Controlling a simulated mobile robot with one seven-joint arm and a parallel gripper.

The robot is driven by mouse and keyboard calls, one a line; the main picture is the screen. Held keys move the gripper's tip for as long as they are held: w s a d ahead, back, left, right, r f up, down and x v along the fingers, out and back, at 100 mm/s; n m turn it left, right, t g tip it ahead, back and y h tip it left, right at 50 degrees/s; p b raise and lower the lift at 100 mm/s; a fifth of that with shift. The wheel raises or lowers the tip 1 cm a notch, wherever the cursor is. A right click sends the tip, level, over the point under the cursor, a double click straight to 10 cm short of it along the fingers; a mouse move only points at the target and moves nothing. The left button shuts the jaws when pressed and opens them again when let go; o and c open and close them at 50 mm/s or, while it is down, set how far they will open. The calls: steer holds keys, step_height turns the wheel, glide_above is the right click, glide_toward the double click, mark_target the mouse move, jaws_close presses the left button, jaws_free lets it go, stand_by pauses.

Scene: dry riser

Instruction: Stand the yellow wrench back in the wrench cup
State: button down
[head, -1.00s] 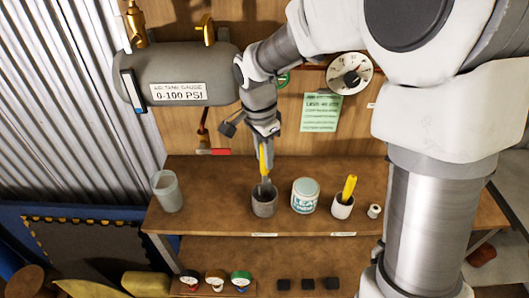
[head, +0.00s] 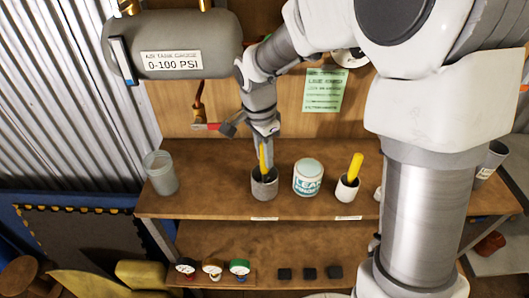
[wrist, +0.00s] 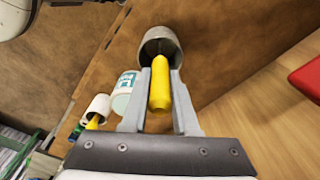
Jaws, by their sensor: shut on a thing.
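My gripper (head: 263,158) is shut on the yellow wrench (head: 262,157), with its fingers pointing down at a grey cup (head: 265,189) on the shelf. In the wrist view, the yellow handle (wrist: 160,84) lies between the two fingers (wrist: 160,75), and the grey cup (wrist: 158,34) is just past the fingertips. The wrench is roughly upright and its far end points into the cup's mouth. How deep it sits is hidden. A white cup (head: 345,192) to the right holds another yellow-handled thing (head: 355,167).
A white tub with a teal label (head: 308,178) stands between the two cups. A translucent beaker (head: 161,174) stands at the shelf's left end. Small gauges (head: 213,268) and black blocks (head: 309,272) sit on the lower shelf. A red-handled valve (head: 207,126) is on the wall behind.

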steer(key=c, duration=0.6)
jaws_free()
step_height(320, 180, up, 17)
steer(key=a+p, duration=0.1)
steer(key=p, duration=0.1)
steer(key=shift+s+r, duration=0.15)
steer(key=shift+s, duration=0.3)
steer(key=shift+a, duration=0.1)
steer(key=s+d+n+t, duration=0.2)
steer(key=s+d+n, duration=0.3)
steer(key=s+d, duration=0.2)
steer(key=s+d+f+n+t, duration=0.1)
steer(key=s+d+n+t, duration=0.2)
steer(key=s+d+n, duration=0.3)
steer(key=s, duration=0.4)
steer(key=shift+s+d+y, duration=0.35)
steer(key=shift+y, duration=0.05)
